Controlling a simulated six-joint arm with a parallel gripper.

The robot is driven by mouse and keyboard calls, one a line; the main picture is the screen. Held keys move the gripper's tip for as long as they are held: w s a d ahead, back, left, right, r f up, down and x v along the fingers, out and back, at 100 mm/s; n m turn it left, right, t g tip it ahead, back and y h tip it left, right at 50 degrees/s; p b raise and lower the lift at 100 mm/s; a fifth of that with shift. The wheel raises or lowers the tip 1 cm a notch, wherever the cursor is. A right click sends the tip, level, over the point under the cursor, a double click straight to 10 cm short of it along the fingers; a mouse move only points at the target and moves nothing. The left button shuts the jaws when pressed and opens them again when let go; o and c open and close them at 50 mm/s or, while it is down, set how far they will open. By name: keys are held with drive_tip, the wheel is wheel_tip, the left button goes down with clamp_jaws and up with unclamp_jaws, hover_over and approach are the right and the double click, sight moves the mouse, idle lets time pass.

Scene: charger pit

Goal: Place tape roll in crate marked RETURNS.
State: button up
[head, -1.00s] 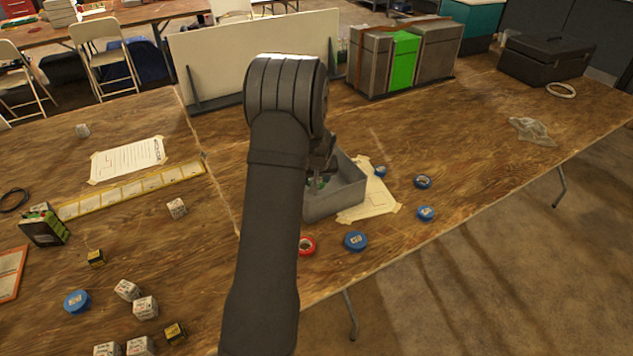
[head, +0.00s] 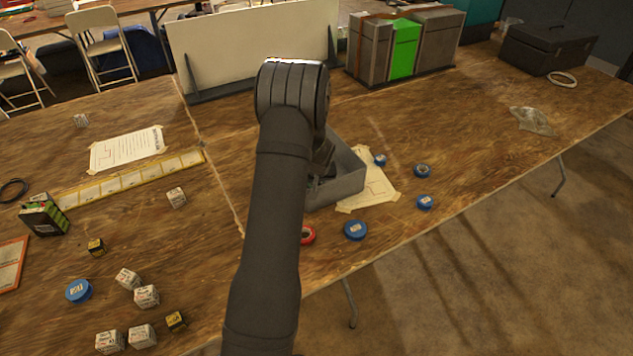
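A grey open crate (head: 348,186) stands on the table, partly hidden behind my arm. No RETURNS marking can be read on it. My gripper (head: 318,178) is over or inside the crate's left part; its fingers are mostly hidden, so I cannot tell if it holds anything. Blue tape rolls lie to the crate's right and front: a small one (head: 380,159), one at the right (head: 422,170), one lower right (head: 425,201) and one in front (head: 355,230). A red tape roll (head: 308,235) lies partly behind my arm. Another blue roll (head: 78,291) lies far left.
A taped paper sheet (head: 378,194) lies beside the crate. Small white boxes (head: 146,296) and a yellow-black box (head: 176,321) sit at lower left. A white panel (head: 255,52) and grey and green bins (head: 404,48) stand behind. The table's right part is mostly clear.

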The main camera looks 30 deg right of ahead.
drive_tip(key=shift+o, duration=0.2)
drive_tip(key=v, duration=1.2)
drive_tip(key=shift+r, duration=0.15)
drive_tip(key=x, duration=1.2)
drive_tip(key=shift+r, duration=1.05)
